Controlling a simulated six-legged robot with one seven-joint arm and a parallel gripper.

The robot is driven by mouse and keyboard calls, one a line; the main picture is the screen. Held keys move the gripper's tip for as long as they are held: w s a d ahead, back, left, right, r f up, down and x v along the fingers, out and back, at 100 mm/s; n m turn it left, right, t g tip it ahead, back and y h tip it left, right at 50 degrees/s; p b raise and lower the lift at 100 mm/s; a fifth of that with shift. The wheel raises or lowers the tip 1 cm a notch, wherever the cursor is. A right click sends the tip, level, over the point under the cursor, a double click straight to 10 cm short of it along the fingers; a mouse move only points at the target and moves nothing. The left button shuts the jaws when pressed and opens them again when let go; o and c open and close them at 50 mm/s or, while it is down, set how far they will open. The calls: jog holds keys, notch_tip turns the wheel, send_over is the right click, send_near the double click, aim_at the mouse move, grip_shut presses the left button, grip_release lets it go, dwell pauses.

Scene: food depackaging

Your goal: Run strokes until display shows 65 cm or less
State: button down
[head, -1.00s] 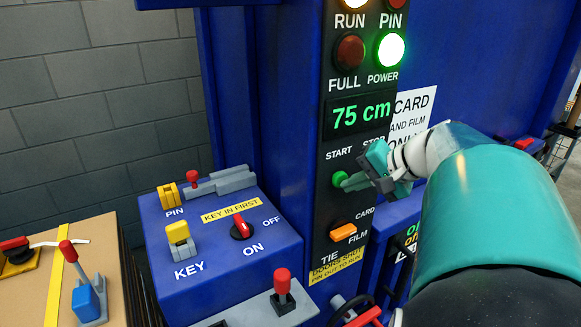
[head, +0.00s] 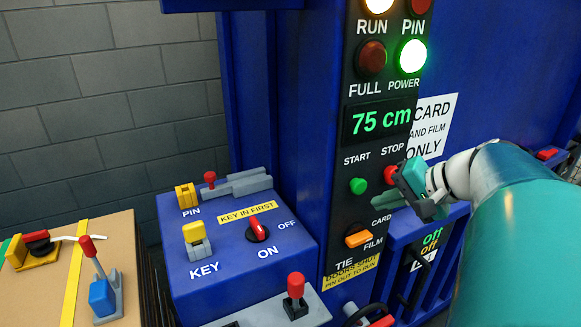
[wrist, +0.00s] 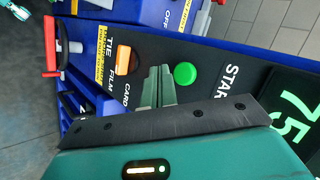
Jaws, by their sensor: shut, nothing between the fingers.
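The display (head: 381,121) on the black control panel reads 75 cm in green. Below it are the green START button (head: 358,186) and the red STOP button (head: 390,174), partly hidden by my gripper. My gripper (head: 384,201) is shut and empty, a little right of the START button and apart from it. In the wrist view my closed fingertips (wrist: 160,72) lie beside the green START button (wrist: 185,74). The RUN lamp (head: 378,5) glows warm white and the POWER lamp (head: 413,56) glows green. The FULL lamp (head: 371,58) is dark.
An orange CARD/FILM switch (head: 358,240) sits below the buttons. Left of the panel, a blue box holds the yellow key (head: 196,240) and a red ON/OFF knob (head: 257,231). A red-topped lever (head: 296,294) stands in front. A cardboard-coloured box (head: 55,300) is at the far left.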

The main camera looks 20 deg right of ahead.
jog(key=s, duration=0.2)
jog(key=shift+s, duration=0.3)
jog(key=w+a+f+n+g, duration=0.2)
jog(key=a+n+g, duration=0.1)
jog(key=a, duration=0.3)
jog(key=w+a+f+n+g, duration=0.2)
jog(key=a+f+n+g, duration=0.1)
jog(key=a, duration=0.3)
jog(key=s+a+f+n+t+h, duration=0.1)
jog(key=s+a+n+h, duration=0.1)
jog(key=a, duration=0.3)
jog(key=s+a+f+n+t+h, duration=0.1)
jog(key=s+a+f+n+h, duration=0.1)
jog(key=s+a, duration=0.2)
jog(key=shift+s+a+f+n+t, duration=0.3)
jog(key=shift+a+t, duration=0.1)
jog(key=shift+a, duration=0.85)
dwell(4.1)
